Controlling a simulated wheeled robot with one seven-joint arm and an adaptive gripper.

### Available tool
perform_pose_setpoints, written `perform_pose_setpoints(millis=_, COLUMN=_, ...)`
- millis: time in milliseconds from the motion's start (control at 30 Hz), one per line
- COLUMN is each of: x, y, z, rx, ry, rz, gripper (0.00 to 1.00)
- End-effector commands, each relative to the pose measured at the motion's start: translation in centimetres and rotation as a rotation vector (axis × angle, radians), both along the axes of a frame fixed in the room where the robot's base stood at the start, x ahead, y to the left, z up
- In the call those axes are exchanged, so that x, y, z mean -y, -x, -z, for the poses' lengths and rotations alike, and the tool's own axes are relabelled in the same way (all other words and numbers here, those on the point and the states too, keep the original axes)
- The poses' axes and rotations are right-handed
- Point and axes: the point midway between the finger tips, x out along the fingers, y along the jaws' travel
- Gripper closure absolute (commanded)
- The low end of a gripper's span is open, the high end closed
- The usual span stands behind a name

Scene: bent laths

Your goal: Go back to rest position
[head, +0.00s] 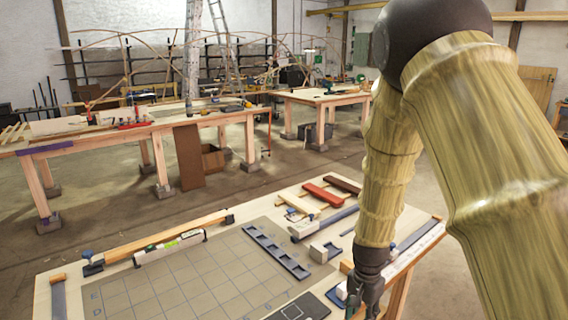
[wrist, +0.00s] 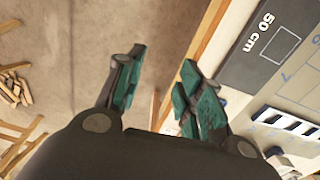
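My gripper (head: 364,294) hangs at the right front of the near worktable (head: 43,302), by its right edge, at the end of my wood-textured arm. In the wrist view, the two green-padded fingers of my gripper (wrist: 158,92) stand apart with nothing between them. The floor and a strip of the table's edge show beyond the fingertips. How high the gripper is above the table is hard to tell.
The table bears a gridded mat (head: 185,285), a dark slotted rack (head: 276,251), a level (head: 168,246), a red piece (head: 325,195) and several tools. A second workbench (head: 105,137) stands behind. Open floor lies between them.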

Motion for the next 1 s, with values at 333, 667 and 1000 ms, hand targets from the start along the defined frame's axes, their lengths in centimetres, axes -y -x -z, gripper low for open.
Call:
perform_pose_setpoints(millis=333, x=1.6, y=4.4, z=7.2, rx=-0.016, ry=0.027, rz=-0.121, gripper=0.63)
perform_pose_setpoints(millis=667, x=3.2, y=14.2, z=17.7, rx=-0.034, ry=0.045, rz=-0.364, gripper=0.63)
perform_pose_setpoints(millis=1000, x=3.3, y=26.3, z=24.8, rx=-0.032, ry=0.015, rz=-0.629, gripper=0.63)
